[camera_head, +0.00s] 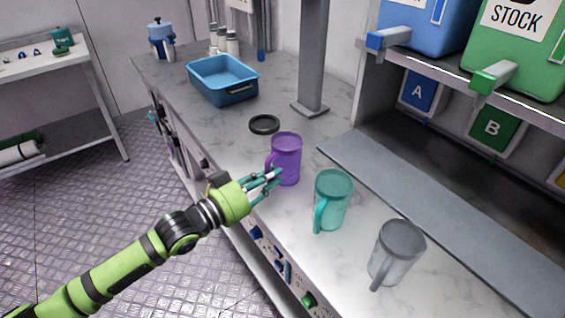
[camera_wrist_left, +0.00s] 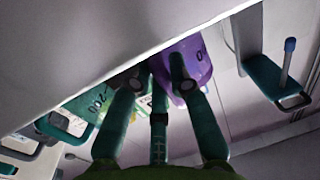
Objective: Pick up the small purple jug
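The small purple jug (camera_head: 288,158) stands upright on the marble-look counter, its handle on the left side. My left gripper (camera_head: 274,178) is at the jug's handle side, low on its body. In the left wrist view, the purple jug (camera_wrist_left: 197,62) shows just beyond the fingertips of my left gripper (camera_wrist_left: 160,82), partly hidden by the right finger. The fingertips are apart, with some purple between them. Whether they grip the handle cannot be told. My right gripper is not in view.
A teal jug (camera_head: 333,200) and a grey jug (camera_head: 396,255) stand to the right of the purple one. A dark ring (camera_head: 264,124) and a blue tub (camera_head: 222,80) lie behind it. A grey post (camera_head: 313,60) and a raised shelf ledge (camera_head: 420,205) bound the counter.

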